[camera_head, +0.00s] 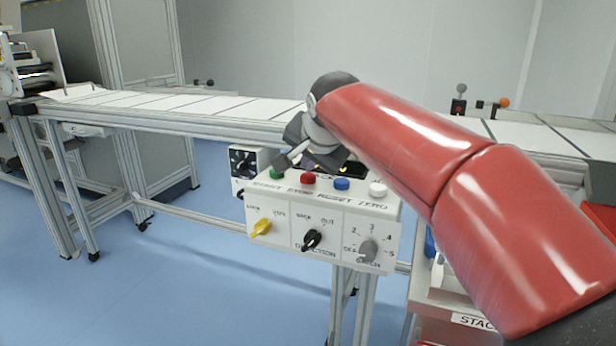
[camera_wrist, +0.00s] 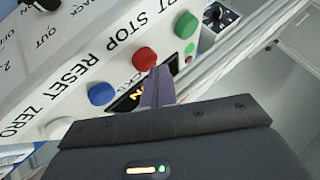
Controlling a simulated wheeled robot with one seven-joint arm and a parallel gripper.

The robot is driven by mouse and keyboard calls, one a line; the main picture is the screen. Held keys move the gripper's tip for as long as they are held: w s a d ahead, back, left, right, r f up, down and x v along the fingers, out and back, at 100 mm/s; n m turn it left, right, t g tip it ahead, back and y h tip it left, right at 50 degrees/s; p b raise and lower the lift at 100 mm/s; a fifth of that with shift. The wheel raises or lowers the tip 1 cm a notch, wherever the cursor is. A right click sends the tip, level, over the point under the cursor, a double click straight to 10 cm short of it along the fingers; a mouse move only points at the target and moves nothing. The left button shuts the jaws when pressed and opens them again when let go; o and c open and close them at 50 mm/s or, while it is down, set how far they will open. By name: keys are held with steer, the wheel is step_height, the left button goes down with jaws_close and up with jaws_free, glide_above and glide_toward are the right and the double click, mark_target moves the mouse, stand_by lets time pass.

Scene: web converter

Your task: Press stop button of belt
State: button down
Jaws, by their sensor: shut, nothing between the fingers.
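The white control box (camera_head: 320,213) hangs at the front of the belt. The red button (camera_head: 308,179), labelled STOP, sits on its upper face between the green button (camera_head: 276,173) and the blue button (camera_head: 342,184). In the wrist view the red button (camera_wrist: 145,60) is just beyond the tip of my shut, empty gripper (camera_wrist: 157,82). In the head view my gripper (camera_head: 284,161) hangs over the back of the box, with its tip close to the green button. I cannot tell whether it touches anything.
The belt (camera_head: 200,105) runs behind the box, carrying white sheets. A white button (camera_head: 378,188) is at the right end of the row. Yellow, black and grey knobs are on the front face. A small box with a black dial (camera_head: 243,162) is at the left.

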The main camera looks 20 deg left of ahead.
mark_target(309, 177)
steer(key=shift+f+b, duration=0.5)
steer(key=shift+f, duration=0.15)
stand_by(0.7)
steer(key=shift+r, duration=0.1)
steer(key=shift+r+p, duration=0.95)
steer(key=shift+p, duration=0.05)
steer(key=shift+r, duration=0.1)
step_height(309, 177, up, 5)
steer(key=p, duration=0.4)
stand_by(0.4)
